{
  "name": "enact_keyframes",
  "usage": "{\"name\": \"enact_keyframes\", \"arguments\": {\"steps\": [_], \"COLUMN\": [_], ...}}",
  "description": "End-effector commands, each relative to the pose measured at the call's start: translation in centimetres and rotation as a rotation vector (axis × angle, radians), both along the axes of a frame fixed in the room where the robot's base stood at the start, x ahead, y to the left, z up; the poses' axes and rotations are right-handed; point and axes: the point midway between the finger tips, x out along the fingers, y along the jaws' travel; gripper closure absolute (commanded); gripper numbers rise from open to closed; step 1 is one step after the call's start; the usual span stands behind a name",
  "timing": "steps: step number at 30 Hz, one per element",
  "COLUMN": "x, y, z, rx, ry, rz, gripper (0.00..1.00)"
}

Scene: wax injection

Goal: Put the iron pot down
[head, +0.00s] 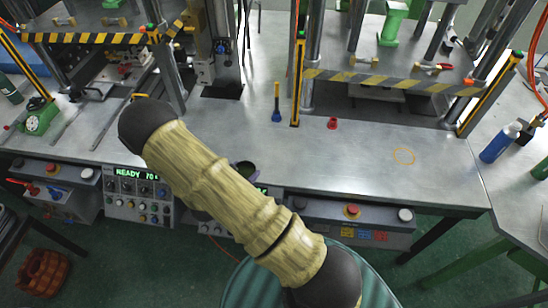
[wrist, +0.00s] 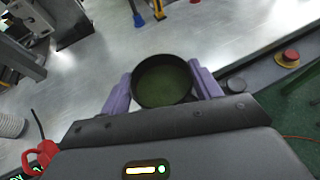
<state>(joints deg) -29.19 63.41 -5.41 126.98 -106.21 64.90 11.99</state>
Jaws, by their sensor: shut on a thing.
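The iron pot (wrist: 162,84) is a round dark pot with a thick rim and a dark green inside, seen from above in the wrist view. My gripper (wrist: 163,91) is shut on it, one purple finger on each side. In the head view a small part of the pot (head: 246,168) shows past my arm, near the front edge of the grey metal worktop (head: 375,180). My arm hides the rest of the pot and my gripper there. Whether the pot touches the worktop or hangs above it, I cannot tell.
A press with a striped edge (head: 395,82) stands behind. A blue bottle (head: 500,143) is on the right. The worktop around the ring is clear.

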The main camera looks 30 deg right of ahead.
Motion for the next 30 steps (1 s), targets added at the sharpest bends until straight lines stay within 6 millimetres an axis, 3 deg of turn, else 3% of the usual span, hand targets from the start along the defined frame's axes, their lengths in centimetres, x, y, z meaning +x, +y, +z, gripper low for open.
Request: {"name": "enact_keyframes", "arguments": {"steps": [1,3,12,21,30], "x": [0.8,1.8,6.2,9.8,12.1], "y": [-0.5,-1.1,-4.7,-9.0,-14.1], "z": [-1.2,-1.9,-3.4,-3.9,-3.3], "rx": [0.004,0.005,0.015,0.019,0.013], "ry": [-0.004,-0.002,0.011,0.016,0.012], "rz": [-0.01,-0.019,-0.051,-0.065,-0.064], "gripper": [0.64,0.64,0.64,0.64,0.64]}}
